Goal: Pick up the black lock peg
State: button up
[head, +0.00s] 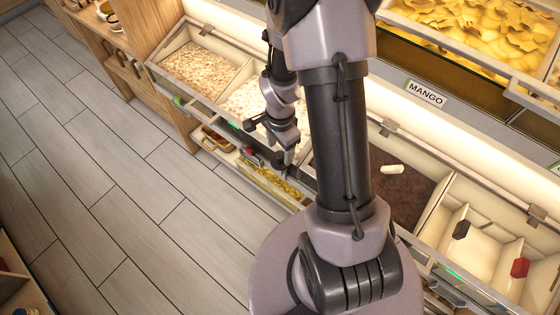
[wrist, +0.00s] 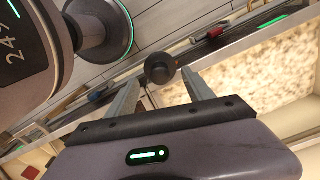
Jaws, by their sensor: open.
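In the wrist view a black, round-headed knob (wrist: 160,68) that looks like the black lock peg stands between the fingertips of my gripper (wrist: 159,83). The fingers are apart, one on each side of it, and I see no clear contact. Its lower part is hidden behind the gripper body. In the head view my gripper (head: 268,142) is low at the front edge of the counter, beside the drawer fronts. The peg cannot be made out there.
The counter holds a bin of pale flakes (head: 197,70) and a bin of mango pieces (head: 480,32). A drawer of yellow pieces (head: 272,184) is below my gripper. Floor at left is clear.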

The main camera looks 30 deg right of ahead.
aim_at(280, 154)
notch_tip(280, 154, down, 5)
jog(key=shift+f+b, duration=0.2)
jog(key=shift+b, duration=1.05)
jog(key=shift+r, duration=0.15)
jog(key=c, duration=1)
notch_tip(280, 154, up, 10)
jog(key=p, duration=0.4)
jog(key=shift+r, duration=0.1)
jog(key=w+a+r+n, duration=0.1)
jog(key=a+n, duration=0.2)
jog(key=n, duration=0.2)
jog(key=w+a+n+b, duration=0.1)
jog(key=w+a+n, duration=0.1)
jog(key=a+n, duration=0.2)
jog(key=w+a+r+n+b, duration=0.1)
jog(key=w+a+n, duration=0.1)
jog(key=n, duration=0.6)
jog(key=shift+a+r, duration=0.3)
jog(key=shift+a, duration=0.6)
